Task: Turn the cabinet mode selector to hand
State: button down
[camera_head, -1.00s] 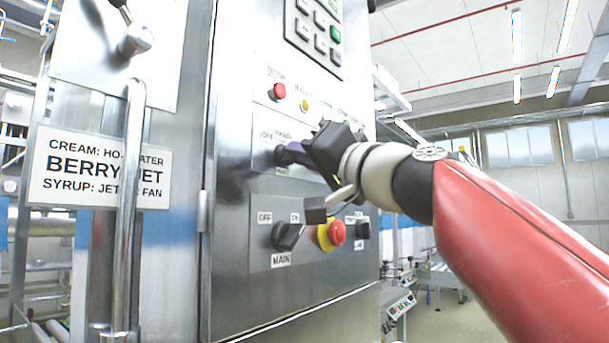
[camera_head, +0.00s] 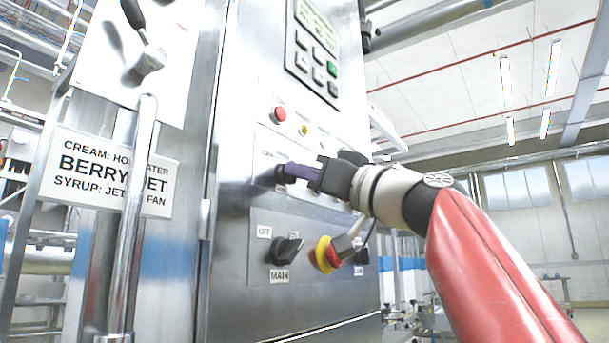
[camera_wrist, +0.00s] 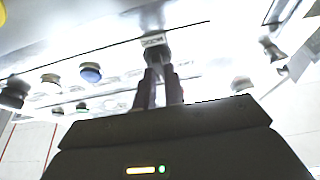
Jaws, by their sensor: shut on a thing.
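The mode selector (camera_head: 279,174) is a dark knob on the middle panel of the steel cabinet (camera_head: 232,215). My gripper (camera_head: 288,172) reaches it from the right, with its purple fingers shut on the knob. In the wrist view my gripper (camera_wrist: 160,74) has one finger on each side of the selector (camera_wrist: 156,54), beside an upside-down MODE label (camera_wrist: 153,40). The fingers and hand hide most of the panel's position marks in the head view, so I cannot read the selector's pointing direction.
Below are the black MAIN switch (camera_head: 287,251) and a red emergency stop (camera_head: 333,255) with a yellow collar, close under my wrist. Above are a red button (camera_head: 279,114), a yellow one (camera_head: 304,130) and a keypad (camera_head: 317,62). A door handle (camera_head: 132,220) stands at left.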

dwell(0.4)
jog(key=c, duration=1.5)
grip_release()
jog(key=b+v, duration=0.2)
jog(key=v, duration=0.5)
jog(key=shift+s+d+f+b, duration=0.15)
jog(key=shift+s+d+b, duration=0.05)
jog(key=shift+d+b, duration=0.15)
jog(key=shift+f, duration=0.1)
